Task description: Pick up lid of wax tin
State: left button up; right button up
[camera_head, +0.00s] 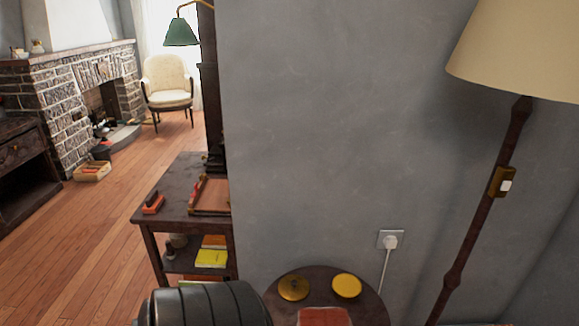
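A round brass-coloured lid (293,288) with a small dark mark or knob at its middle lies on the left part of a small round dark table (316,275). A round tin with a bright yellow top face (346,286), which looks like the wax tin, is to its right, apart from it. Neither of my grippers is in view. A dark ribbed arm link of mine comes in at the bottom, left of the round table, and hides part of that table's left edge.
A red object (324,316) is at the round table's near edge. A grey wall (330,130) rises behind, with a plugged socket (390,240). A floor lamp (480,215) stands right. A dark side table (180,185) stands left; open wooden floor (75,235) lies beyond.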

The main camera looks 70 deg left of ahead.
aim_at(293, 288)
jog(key=u, duration=2.05)
